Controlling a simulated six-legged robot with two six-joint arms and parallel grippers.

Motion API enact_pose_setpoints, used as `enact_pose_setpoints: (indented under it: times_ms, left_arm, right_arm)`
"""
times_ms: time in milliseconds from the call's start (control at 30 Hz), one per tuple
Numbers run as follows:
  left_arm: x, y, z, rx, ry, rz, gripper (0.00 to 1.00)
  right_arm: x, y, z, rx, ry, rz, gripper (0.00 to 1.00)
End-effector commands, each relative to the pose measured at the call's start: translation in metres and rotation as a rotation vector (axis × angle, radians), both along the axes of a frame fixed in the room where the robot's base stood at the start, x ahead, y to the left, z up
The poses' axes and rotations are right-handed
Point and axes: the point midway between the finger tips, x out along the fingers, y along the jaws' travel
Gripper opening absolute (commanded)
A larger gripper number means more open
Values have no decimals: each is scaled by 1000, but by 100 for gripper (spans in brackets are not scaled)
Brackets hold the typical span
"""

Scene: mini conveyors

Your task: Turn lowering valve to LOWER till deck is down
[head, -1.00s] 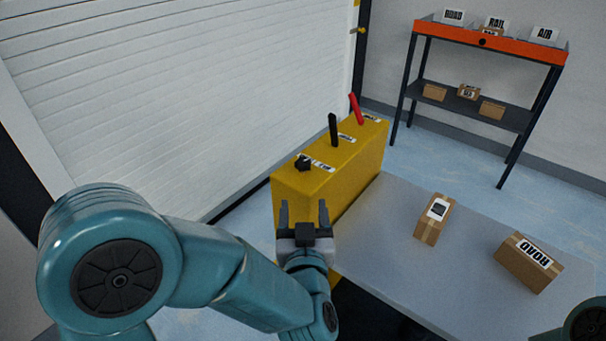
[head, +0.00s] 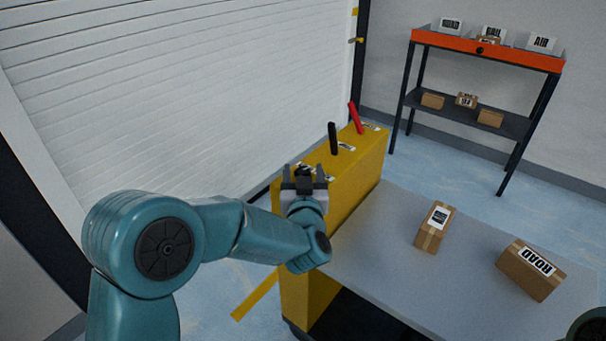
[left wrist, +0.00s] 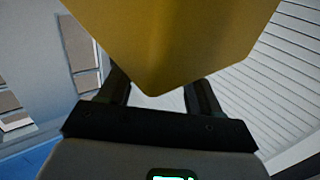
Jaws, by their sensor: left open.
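My left gripper (head: 304,174) is open, at the near end of the box, and partly covers the knob. I cannot tell if it touches the knob. In the left wrist view the yellow box (left wrist: 170,40) fills the top middle, beyond the open fingers. My right gripper is out of view.
Two cartons (head: 435,228) (head: 530,270) lie on the deck, one marked ROAD. An orange and black shelf (head: 490,52) with labelled bins and small cartons stands at the back right. A white shutter (head: 180,90) rises close on the left.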

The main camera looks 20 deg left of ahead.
Motion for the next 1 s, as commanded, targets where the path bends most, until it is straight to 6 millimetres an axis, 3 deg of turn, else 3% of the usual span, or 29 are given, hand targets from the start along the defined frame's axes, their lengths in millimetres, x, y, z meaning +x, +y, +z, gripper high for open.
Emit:
enact_pose_setpoints:
  times_ms: [33,67,200,233,633,1000]
  left_arm:
    - [0,0,0,0,0,0,64]
    - [0,0,0,0,0,0,57]
    - [0,1,0,0,0,0,12]
    - [0,1,0,0,0,0,7]
    - [1,-2,1,0,1,69,8]
    - [4,-6,2,0,2,356,8]
  right_arm:
    - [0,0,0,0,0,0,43]
    - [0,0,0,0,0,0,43]
    - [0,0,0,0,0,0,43]
    - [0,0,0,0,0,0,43]
    - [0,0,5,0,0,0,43]
    - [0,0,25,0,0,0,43]
